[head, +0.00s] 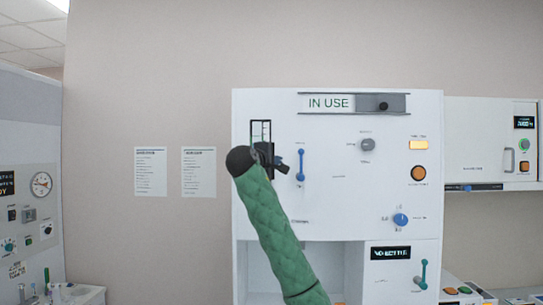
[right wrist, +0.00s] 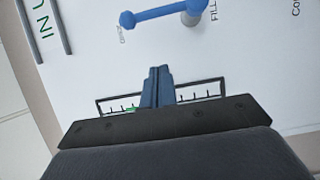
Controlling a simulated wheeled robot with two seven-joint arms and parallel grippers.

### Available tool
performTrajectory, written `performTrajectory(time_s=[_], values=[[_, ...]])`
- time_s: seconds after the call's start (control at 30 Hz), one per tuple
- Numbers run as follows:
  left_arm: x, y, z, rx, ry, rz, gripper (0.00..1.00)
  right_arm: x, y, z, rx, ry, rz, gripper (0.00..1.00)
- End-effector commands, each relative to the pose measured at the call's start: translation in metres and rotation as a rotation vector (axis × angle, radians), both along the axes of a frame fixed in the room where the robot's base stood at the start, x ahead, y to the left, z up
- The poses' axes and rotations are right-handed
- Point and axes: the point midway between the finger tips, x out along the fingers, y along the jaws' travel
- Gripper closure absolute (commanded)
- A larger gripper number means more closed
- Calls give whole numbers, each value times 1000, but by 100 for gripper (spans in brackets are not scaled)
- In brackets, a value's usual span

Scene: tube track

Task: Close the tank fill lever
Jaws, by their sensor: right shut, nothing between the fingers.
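The blue fill lever (head: 300,165) is on the white panel, standing upright in the head view, with small labels around it. In the right wrist view the lever (right wrist: 160,13) crosses the top, with a round knob at its left end and a grey mount by its right end, near a "FILL" label. My right gripper (head: 281,166) is just left of the lever in the head view. Its blue fingers (right wrist: 158,85) are closed together and empty, apart from the lever in the wrist view. My left gripper is not in view.
A black-framed level gauge (head: 261,131) is partly hidden behind my right wrist. An "IN USE" sign slider (head: 383,103), a grey knob (head: 368,144), lit buttons and a blue knob (head: 400,219) are on the same panel.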

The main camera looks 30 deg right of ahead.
Motion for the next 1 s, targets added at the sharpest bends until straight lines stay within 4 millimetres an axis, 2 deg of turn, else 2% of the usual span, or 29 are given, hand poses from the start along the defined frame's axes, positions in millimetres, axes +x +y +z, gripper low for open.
performTrajectory(time_s=[0.03, 0.17, 0.5, 1.0], values=[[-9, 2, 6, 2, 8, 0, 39, 4, -6, 4, -2, 3, -2, 100], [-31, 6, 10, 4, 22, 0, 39, 14, -22, 5, -1, 2, -2, 100], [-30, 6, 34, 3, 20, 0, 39, -9, -45, 2, -1, 0, -1, 100], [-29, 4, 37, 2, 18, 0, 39, -14, -50, 0, -1, -1, 0, 100]])
